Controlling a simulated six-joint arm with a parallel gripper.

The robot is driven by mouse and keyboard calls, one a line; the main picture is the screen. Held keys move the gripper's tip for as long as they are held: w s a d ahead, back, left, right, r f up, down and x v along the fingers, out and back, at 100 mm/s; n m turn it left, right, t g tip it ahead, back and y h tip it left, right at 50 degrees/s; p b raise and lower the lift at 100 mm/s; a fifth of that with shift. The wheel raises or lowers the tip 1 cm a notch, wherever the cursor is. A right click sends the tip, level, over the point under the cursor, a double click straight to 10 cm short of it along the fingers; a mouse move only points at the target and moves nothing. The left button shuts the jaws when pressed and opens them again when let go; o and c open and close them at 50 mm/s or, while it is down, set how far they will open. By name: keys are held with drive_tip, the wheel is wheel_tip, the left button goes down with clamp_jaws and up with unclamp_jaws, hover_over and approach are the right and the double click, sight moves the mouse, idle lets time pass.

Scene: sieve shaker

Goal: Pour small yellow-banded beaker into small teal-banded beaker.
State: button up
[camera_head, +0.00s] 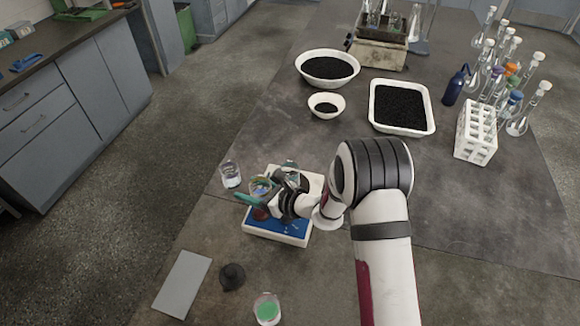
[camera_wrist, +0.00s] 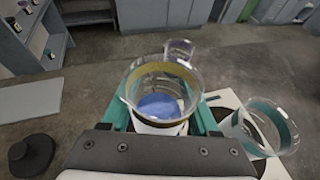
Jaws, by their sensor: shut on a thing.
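The small yellow-banded beaker (camera_wrist: 160,95) is clear glass, held between the teal fingers of my gripper (camera_wrist: 162,112). In the wrist view its mouth faces the camera, and blue and white show through it; I cannot tell contents from background. In the head view the held beaker (camera_head: 261,184) is above the white and blue device, partly hidden by my gripper (camera_head: 262,190). The small teal-banded beaker (camera_wrist: 262,127) is right of my gripper in the wrist view, apart from the held beaker. In the head view it (camera_head: 290,166) is mostly hidden behind my wrist.
A white device with a blue front (camera_head: 277,225) is under my gripper. Another clear beaker (camera_head: 231,174) stands to its left. A beaker with green contents (camera_head: 266,309), a black knob-like object (camera_head: 231,276) and a grey plate (camera_head: 183,284) are near the front. Bowls and flasks stand farther back.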

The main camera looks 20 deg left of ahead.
drive_tip(key=shift+w+d, duration=0.1)
drive_tip(key=shift+w+d+f+m+g, duration=0.2)
drive_tip(key=shift+w+f+m+g, duration=0.15)
drive_tip(key=shift+m, duration=0.25)
drive_tip(key=shift+w+r+y, duration=0.1)
drive_tip(key=shift+y, duration=0.3)
wheel_tip(320, 180, up, 7)
drive_tip(key=w+d+m+g+y, duration=0.1)
drive_tip(key=w+m+g+y, duration=0.1)
drive_tip(key=m, duration=0.3)
drive_tip(key=shift+w+d, duration=0.3)
drive_tip(key=shift+w, duration=0.15)
drive_tip(key=shift+r+m+g+y, duration=0.25)
drive_tip(key=shift+r+m+y, duration=0.3)
drive_tip(key=shift+m, duration=0.35)
drive_tip(key=shift+f+m+y, duration=0.25)
drive_tip(key=shift+f+m, duration=0.05)
drive_tip(key=shift+m, duration=0.4)
idle(0.5)
drive_tip(key=shift+w+d+r+m+y+b, duration=0.15)
drive_tip(key=shift+r+m+y+b, duration=0.35)
drive_tip(key=shift+m, duration=0.6)
idle(2.4)
